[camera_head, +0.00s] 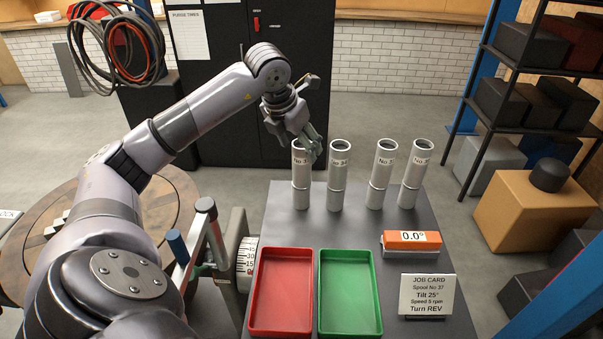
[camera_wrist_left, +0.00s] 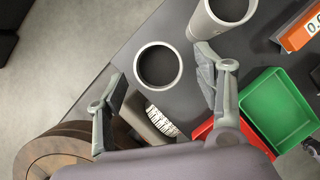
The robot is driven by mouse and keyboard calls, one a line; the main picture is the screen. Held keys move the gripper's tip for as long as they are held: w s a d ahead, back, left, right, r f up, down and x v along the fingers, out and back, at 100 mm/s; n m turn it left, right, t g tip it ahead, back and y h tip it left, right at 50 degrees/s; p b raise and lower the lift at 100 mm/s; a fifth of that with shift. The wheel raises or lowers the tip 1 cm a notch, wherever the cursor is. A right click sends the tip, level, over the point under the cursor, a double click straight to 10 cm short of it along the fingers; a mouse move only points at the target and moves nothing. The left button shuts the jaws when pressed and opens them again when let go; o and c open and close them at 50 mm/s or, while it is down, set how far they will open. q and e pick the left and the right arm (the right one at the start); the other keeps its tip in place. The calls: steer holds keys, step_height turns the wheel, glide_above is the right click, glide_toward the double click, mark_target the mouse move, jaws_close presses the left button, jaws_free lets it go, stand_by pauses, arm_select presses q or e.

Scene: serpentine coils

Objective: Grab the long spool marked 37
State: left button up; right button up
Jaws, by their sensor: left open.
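Several long grey spools stand upright in a row on the dark table. The leftmost spool (camera_head: 300,190) has a label starting "No 3"; its last digit is hidden or unclear. The second spool (camera_head: 337,185) carries a "No 3" label whose last digit is hard to read. The third (camera_head: 381,165) and fourth (camera_head: 416,165) have labels too small to read surely. My left gripper (camera_head: 308,145) is open at the top of the leftmost spool. In the left wrist view, its fingers (camera_wrist_left: 160,72) lie either side of that spool's round open end (camera_wrist_left: 158,66).
A red tray (camera_head: 282,328) and a green tray (camera_head: 350,328) lie at the table's front. An orange 0.0° block (camera_head: 411,240) and a job card (camera_head: 427,296) reading Spool No 37 stand right. A dial (camera_head: 246,262) is left of the trays. Shelving (camera_head: 545,70) is far right.

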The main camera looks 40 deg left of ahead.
mark_target(301, 176)
arm_select(q)
steer(key=shift+w+f, duration=0.25)
steer(key=shift+f, duration=0.35)
steer(key=shift+w+f+p, duration=0.15)
steer(key=shift+f+p, duration=0.05)
steer(key=shift+p, duration=0.15)
steer(key=p+x, duration=0.2)
steer(key=x, duration=0.2)
steer(key=shift+w+a+f, duration=0.1)
steer(key=shift+w, duration=0.15)
steer(key=shift+w+f, duration=0.1)
steer(key=shift+f, duration=0.1)
arm_select(e)
steer(key=r, duration=0.2)
steer(key=shift+a+r, duration=0.25)
steer(key=shift+r, duration=0.15)
arm_select(q)
steer(key=shift+c, duration=0.5)
steer(key=shift+c, duration=0.7)
steer(key=c, duration=1.2)
jaws_close()
